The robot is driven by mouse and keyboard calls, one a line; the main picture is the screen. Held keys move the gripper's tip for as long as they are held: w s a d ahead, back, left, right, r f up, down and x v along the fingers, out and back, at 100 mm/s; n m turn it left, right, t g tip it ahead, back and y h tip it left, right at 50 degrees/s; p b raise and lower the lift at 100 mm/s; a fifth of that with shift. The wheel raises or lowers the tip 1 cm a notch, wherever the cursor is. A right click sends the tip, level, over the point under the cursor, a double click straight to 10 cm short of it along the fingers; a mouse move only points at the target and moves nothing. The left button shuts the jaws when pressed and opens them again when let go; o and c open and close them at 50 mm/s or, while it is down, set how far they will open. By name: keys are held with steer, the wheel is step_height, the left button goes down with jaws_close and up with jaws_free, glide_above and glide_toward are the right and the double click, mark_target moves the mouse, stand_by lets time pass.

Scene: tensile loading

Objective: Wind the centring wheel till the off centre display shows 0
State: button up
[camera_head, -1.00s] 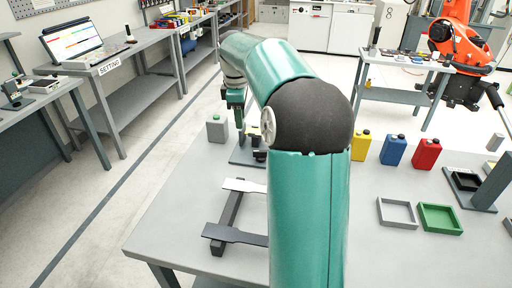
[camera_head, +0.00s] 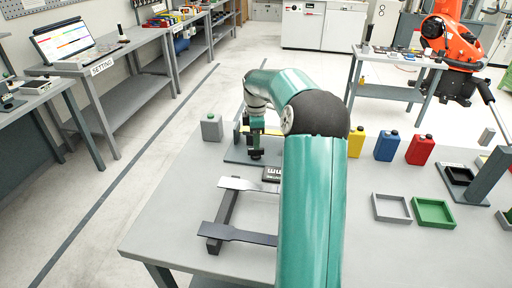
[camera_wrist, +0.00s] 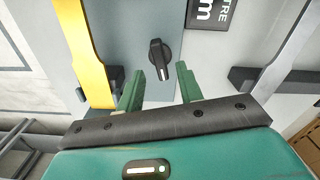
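A black knob with a white mark (camera_wrist: 159,60), which looks like the centring wheel, sits on a grey plate (camera_wrist: 140,20) in the wrist view. My gripper (camera_wrist: 158,82) has its two green fingers apart with nothing between the tips; the knob lies just beyond them, roughly centred. A black display panel (camera_wrist: 212,10) beside the knob shows only the letters "TRE" and "m"; its number is out of frame. In the head view my gripper (camera_head: 255,152) is low over the grey base plate (camera_head: 235,156), and the black panel (camera_head: 271,174) is partly hidden by my arm.
A yellow bar (camera_wrist: 83,50) and a silver bar (camera_wrist: 290,50) flank the knob in the wrist view. Dark rails with flat specimens (camera_head: 232,232) lie nearer on the table. A grey bottle (camera_head: 211,127) stands left; blue (camera_head: 387,146) and red (camera_head: 420,150) bottles and trays stand right.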

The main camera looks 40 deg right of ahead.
mark_target(256, 153)
steer(key=shift+f, duration=1.95)
jaws_close()
